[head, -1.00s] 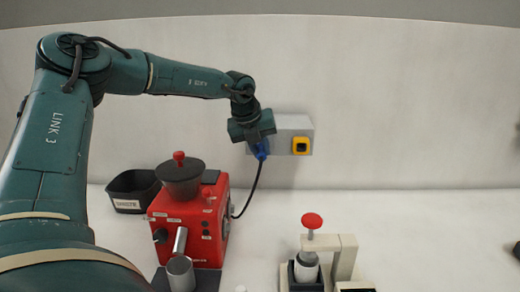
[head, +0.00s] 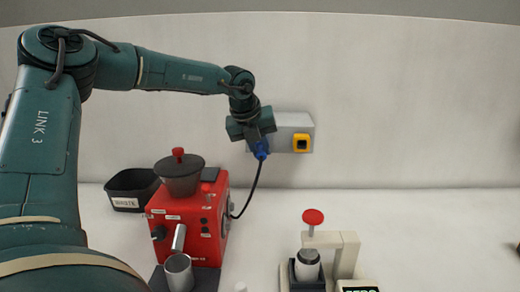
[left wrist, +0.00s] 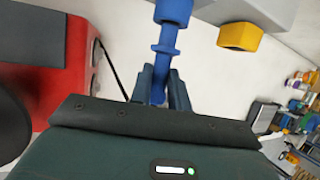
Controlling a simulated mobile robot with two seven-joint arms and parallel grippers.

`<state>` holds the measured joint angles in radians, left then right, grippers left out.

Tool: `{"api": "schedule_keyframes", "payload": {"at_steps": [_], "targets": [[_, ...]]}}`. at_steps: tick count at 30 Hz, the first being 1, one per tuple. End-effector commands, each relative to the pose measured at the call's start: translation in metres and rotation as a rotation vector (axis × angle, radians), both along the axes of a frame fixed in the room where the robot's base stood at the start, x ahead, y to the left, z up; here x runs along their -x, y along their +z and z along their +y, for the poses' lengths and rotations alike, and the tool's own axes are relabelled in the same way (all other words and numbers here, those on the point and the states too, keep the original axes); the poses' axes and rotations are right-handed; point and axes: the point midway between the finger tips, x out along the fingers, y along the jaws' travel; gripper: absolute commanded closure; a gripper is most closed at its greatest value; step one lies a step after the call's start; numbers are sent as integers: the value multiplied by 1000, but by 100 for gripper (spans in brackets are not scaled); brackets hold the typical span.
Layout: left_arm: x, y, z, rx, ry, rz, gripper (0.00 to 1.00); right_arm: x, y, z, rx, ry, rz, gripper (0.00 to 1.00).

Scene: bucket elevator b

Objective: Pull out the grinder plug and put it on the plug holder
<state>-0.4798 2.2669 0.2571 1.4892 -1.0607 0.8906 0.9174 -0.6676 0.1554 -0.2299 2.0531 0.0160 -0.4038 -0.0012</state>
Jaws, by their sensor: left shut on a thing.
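The blue grinder plug (head: 261,149) is in front of the lower left of the grey wall box (head: 290,124), with its dark cord (head: 252,188) running down to the red grinder (head: 190,215). My left gripper (head: 258,138) is shut on the plug from above. In the left wrist view the plug (left wrist: 166,45) sits between the fingers of my left gripper (left wrist: 160,85). I cannot pick out a plug holder. My right gripper is not in view.
A yellow socket or switch (head: 301,143) is on the box's right. A black waste bin (head: 130,190) stands left of the grinder. A metal cup (head: 179,271) stands before it. A press with a red knob (head: 313,216) stands at the front right.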

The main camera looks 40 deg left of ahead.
Motion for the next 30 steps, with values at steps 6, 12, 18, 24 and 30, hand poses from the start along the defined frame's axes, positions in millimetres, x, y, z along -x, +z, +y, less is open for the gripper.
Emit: {"api": "schedule_keyframes", "payload": {"at_steps": [6, 12, 18, 24, 30], "targets": [[7, -4, -6, -1, -2, -2, 100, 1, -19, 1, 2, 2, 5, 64], [13, -4, -11, 0, 0, -3, 100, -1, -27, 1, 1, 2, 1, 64], [19, -5, -16, 0, -1, -2, 100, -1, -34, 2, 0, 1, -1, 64], [24, -5, -20, -1, 0, -1, 100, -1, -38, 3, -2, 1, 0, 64], [24, -5, -20, -1, 0, -1, 100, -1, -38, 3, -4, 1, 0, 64]]}}
